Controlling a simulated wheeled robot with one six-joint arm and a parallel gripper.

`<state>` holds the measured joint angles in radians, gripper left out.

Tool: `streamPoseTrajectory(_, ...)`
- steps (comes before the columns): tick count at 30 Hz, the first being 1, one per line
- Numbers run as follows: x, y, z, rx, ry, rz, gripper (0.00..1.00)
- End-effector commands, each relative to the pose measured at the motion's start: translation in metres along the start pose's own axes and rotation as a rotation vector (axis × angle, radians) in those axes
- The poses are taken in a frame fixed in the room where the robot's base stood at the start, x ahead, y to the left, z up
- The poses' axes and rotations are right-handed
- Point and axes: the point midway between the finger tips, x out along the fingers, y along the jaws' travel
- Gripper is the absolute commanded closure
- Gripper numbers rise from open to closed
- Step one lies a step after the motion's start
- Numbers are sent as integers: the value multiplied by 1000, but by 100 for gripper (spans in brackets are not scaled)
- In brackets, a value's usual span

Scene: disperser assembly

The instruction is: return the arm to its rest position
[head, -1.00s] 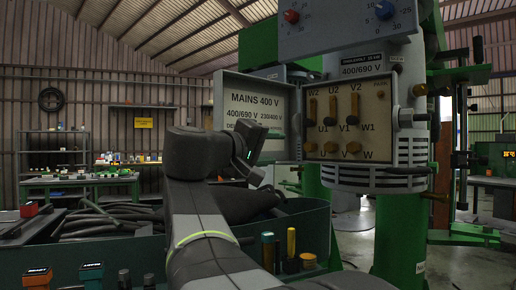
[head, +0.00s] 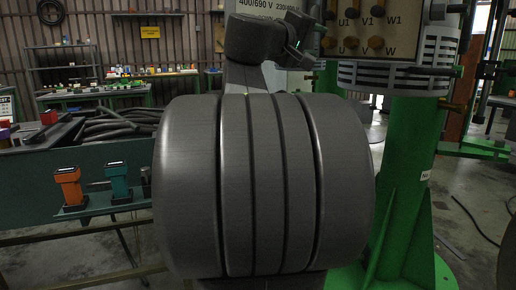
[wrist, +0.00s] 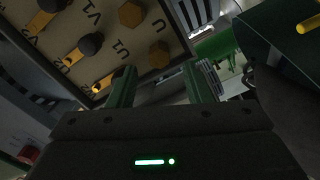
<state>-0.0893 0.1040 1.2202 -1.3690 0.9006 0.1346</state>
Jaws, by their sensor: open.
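My gripper (wrist: 163,78) is open in the wrist view, its two fingers apart with nothing between them. In the head view the wrist end of my arm shows near the top, in front of the terminal box, and the fingers are hard to make out. A large dark ribbed part of my arm fills the middle of the head view. The open terminal box (head: 384,42), with brass terminals marked U1, V1 and W1, sits at upper right. It also shows tilted at upper left in the wrist view (wrist: 112,40), apart from the fingers.
The box is on a green column (head: 408,150). Black cables (head: 115,125) lie behind. Shelves stand at the back left. Floor shows at right.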

Motion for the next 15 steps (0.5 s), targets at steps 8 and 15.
streamPoseTrajectory(8, 35, 0, 0, 0, -1, 1, 55)
streamPoseTrajectory(15, 39, 1, 0, -5, 0, 1, 55)
